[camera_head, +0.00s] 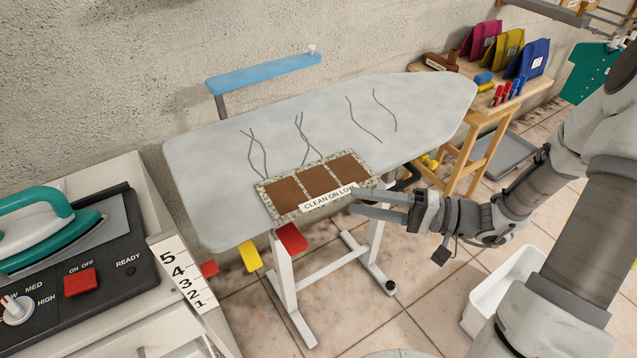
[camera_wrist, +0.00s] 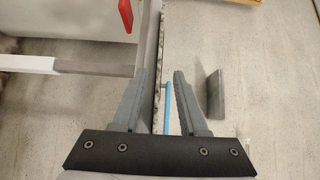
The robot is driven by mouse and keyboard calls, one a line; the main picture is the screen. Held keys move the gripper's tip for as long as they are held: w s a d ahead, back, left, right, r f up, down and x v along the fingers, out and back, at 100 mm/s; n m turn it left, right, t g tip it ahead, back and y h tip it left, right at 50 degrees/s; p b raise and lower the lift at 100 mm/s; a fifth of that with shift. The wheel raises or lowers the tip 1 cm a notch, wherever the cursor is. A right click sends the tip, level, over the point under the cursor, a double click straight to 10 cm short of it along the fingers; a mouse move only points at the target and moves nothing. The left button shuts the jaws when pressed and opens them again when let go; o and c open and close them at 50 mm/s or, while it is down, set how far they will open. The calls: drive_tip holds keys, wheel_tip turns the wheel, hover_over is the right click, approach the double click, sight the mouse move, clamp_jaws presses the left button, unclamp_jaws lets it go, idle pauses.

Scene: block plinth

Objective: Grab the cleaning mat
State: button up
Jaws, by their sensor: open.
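The cleaning mat (camera_head: 318,184) lies flat near the front edge of the ironing board (camera_head: 215,205). It has brown panels, a speckled grey border and a white "CLEAN ON LOW" label. My gripper (camera_head: 358,202) is open at the mat's front right corner, with its fingers pointing left along the board edge. In the wrist view my gripper (camera_wrist: 160,76) has a finger on each side of a thin strip, the board and a speckled mat edge (camera_wrist: 162,45) seen edge-on. I cannot tell whether either finger touches the mat.
A control panel with a teal iron (camera_head: 40,232) stands at the left. Red and yellow tags (camera_head: 249,256) hang below the board's front edge. A wooden table (camera_head: 480,115) with coloured bags stands behind right. A white bin (camera_head: 500,290) is on the floor.

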sight(338, 200)
drive_tip(key=a, duration=0.4)
drive_tip(key=shift+w+f, duration=0.1)
drive_tip(key=shift+w, duration=0.1)
clamp_jaws()
idle(1.2)
